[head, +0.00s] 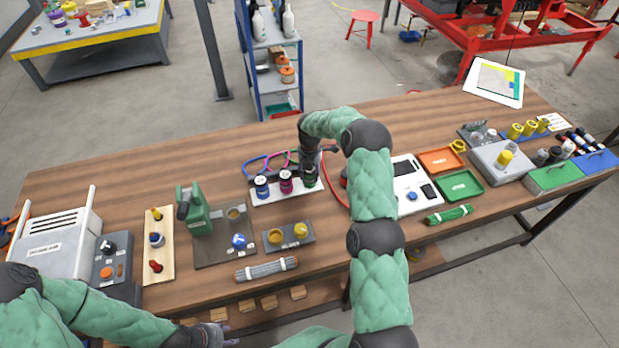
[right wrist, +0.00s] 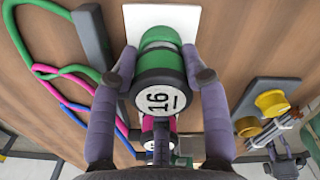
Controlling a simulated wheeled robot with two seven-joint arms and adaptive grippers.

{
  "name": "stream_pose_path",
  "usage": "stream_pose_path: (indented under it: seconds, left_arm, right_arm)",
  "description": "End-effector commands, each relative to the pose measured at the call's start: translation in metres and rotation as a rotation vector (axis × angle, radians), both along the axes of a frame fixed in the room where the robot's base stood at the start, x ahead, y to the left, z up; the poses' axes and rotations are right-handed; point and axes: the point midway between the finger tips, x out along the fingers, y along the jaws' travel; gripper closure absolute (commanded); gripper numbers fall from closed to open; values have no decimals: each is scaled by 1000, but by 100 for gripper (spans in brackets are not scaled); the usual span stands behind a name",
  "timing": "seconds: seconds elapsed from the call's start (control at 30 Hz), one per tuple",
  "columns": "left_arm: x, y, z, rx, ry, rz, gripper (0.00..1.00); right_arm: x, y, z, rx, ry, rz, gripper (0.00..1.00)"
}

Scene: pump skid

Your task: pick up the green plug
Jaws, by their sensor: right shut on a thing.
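The green plug (right wrist: 160,78) has a dark band and a white end face marked 16. It stands between the two fingers of my right gripper (right wrist: 161,82), which is shut on it. In the head view my right gripper (head: 311,172) comes down on the plug at the right end of a white plate (head: 290,195), and only a little green (head: 310,183) shows below it. The plug is over the plate; I cannot tell whether it still touches it. My left gripper (head: 224,335) is empty, its fingers apart, low at the table's front edge.
A blue plug (head: 262,187) and a magenta plug (head: 286,182) stand just left on the same plate. Coloured hoses (head: 270,160) lie behind them, and a red hose (head: 333,185) curves close on the right. A green pump-like unit (head: 195,212) stands further left.

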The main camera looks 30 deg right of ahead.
Motion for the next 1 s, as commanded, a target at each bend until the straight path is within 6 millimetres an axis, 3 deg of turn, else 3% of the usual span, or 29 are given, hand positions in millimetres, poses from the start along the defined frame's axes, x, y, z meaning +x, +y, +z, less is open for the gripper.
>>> stream_pose_path:
  seconds: [0.37, 0.63, 1.0]
  left_arm:
    - [0, 0, 1, 0, 0, 0, 60]
    - [0, 0, 6, 0, 0, 0, 60]
    - [0, 0, 14, 0, 0, 0, 60]
  right_arm:
    - [1, -1, 7, -1, -3, 0, 93]
    - [-4, 2, 40, -1, -3, 0, 94]
    - [-48, 30, 98, -2, -2, 3, 94]
